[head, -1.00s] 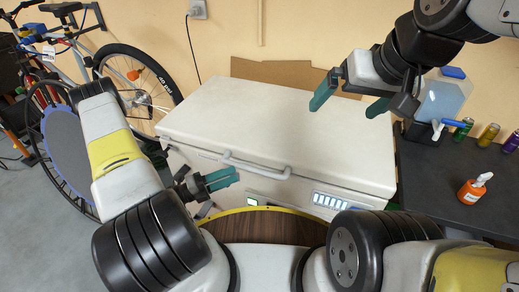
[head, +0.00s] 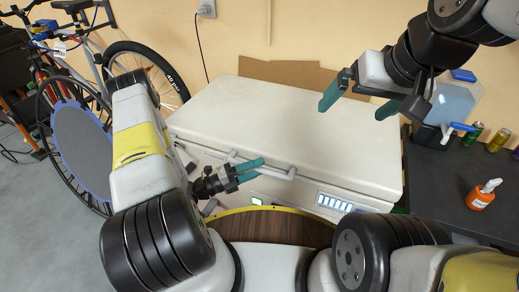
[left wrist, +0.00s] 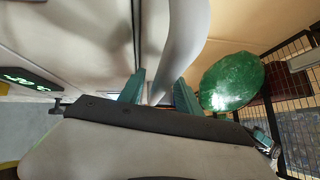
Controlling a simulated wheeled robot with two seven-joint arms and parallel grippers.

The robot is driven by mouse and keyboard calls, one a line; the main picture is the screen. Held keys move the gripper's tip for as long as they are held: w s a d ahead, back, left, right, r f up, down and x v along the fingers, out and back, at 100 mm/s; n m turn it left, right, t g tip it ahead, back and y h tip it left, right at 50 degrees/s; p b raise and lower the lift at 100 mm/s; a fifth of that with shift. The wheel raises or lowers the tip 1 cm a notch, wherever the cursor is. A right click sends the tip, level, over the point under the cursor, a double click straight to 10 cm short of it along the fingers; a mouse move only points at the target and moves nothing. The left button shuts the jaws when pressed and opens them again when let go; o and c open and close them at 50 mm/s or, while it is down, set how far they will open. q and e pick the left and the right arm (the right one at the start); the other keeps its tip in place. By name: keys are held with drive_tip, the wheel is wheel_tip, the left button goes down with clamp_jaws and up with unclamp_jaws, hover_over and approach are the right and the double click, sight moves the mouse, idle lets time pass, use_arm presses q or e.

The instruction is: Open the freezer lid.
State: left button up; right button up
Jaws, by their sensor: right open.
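The white chest freezer (head: 225,115) stands in front of me with its lid (head: 300,120) down. A light grey bar handle (head: 280,173) runs along the lid's front edge. My left gripper (head: 254,168) is at the left part of the handle. In the left wrist view its two teal fingers (left wrist: 160,83) are apart, with the pale handle (left wrist: 182,45) passing between them. I cannot tell whether either finger touches it. My right gripper (head: 354,110) is open and empty above the back right of the lid.
A dark table (head: 455,190) at the right holds an orange bottle (head: 481,198), a blue-capped container (head: 455,100) and cans. A bicycle (head: 95,70) and a round trampoline-like disc (head: 85,150) are at the left. Cardboard (head: 290,72) stands behind the freezer.

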use_arm(q)
clamp_jaws()
idle(1.2)
